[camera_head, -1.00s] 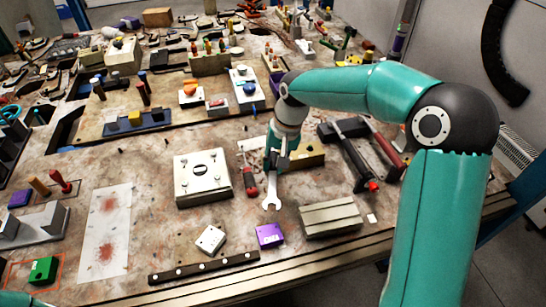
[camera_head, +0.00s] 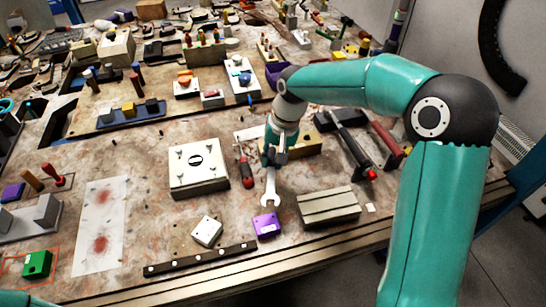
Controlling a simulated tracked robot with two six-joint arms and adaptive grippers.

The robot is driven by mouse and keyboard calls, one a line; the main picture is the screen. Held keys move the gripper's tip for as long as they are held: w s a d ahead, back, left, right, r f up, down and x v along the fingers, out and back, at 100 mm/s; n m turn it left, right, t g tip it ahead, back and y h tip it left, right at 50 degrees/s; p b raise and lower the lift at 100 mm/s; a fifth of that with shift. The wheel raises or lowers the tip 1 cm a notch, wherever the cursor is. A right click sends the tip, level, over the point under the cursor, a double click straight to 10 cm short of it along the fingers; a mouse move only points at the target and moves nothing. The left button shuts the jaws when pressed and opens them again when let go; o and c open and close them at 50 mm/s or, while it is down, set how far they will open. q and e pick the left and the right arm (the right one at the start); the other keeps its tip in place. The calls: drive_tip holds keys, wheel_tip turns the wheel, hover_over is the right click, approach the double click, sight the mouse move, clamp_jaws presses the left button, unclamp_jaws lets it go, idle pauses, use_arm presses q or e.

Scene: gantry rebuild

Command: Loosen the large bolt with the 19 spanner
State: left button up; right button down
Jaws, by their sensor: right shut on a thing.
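My right gripper (camera_head: 274,158) is shut on a silver open-ended spanner (camera_head: 271,188) over the middle of the workbench. The spanner's open jaw points toward the front edge, just behind a purple block (camera_head: 267,226). I cannot tell whether it touches the block or the bench, and no size mark is legible. I cannot make out for certain which thing is the large bolt. A pale square block (camera_head: 198,168) with a dark slot and small fittings on top lies left of the spanner. My left gripper is out of view.
A red-handled screwdriver (camera_head: 246,172) lies just left of the spanner. A grooved metal block (camera_head: 329,206) is to its right, with a black hammer-like tool (camera_head: 350,150) behind. A small white block (camera_head: 207,231) and a dark strip (camera_head: 200,258) lie near the front edge.

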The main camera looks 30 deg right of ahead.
drive_tip(key=shift+f, duration=0.1)
drive_tip(key=shift+d+b+x, duration=0.1)
drive_tip(key=shift+b+x, duration=0.5)
drive_tip(key=shift+x, duration=0.1)
drive_tip(key=shift+d+b+x, duration=0.15)
drive_tip(key=shift+b+x, duration=0.4)
drive_tip(key=shift+x, duration=0.15)
drive_tip(key=shift+s+f+b, duration=0.15)
drive_tip(key=shift+f+b, duration=0.6)
drive_tip(key=shift+f, duration=0.3)
idle(0.9)
idle(0.3)
drive_tip(key=shift+s+d+r+n+p, duration=0.1)
drive_tip(key=shift+s+d+n+p, duration=0.15)
drive_tip(key=shift+d+n, duration=0.35)
drive_tip(key=shift+s+d+n, duration=0.15)
drive_tip(key=shift+d+n, duration=0.25)
drive_tip(key=shift+n, duration=0.2)
drive_tip(key=shift+d, duration=0.1)
